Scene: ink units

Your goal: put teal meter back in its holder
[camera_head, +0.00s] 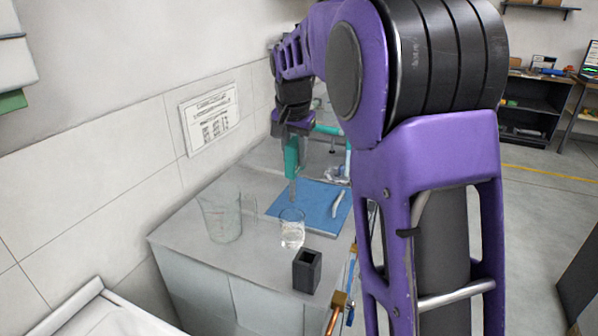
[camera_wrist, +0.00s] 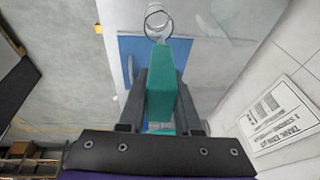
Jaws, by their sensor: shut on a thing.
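The teal meter (camera_head: 291,153) is held upright in my gripper (camera_head: 291,126), its thin grey probe pointing down above the blue mat. In the wrist view, the meter (camera_wrist: 160,90) sits between the two dark fingers of my gripper (camera_wrist: 160,76), which are shut on its sides. A small black open-topped square block (camera_head: 307,271), which looks like the holder, stands on the grey bench near its front edge. It looks empty, and my gripper is well behind and above it. The holder cannot be made out in the wrist view.
A glass beaker with clear liquid (camera_head: 292,233) stands between the meter and the holder. A larger glass beaker (camera_head: 222,218) is to the left. A white curved piece (camera_head: 338,204) lies on the blue mat (camera_head: 318,217). A wall with a notice (camera_head: 210,117) bounds the left.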

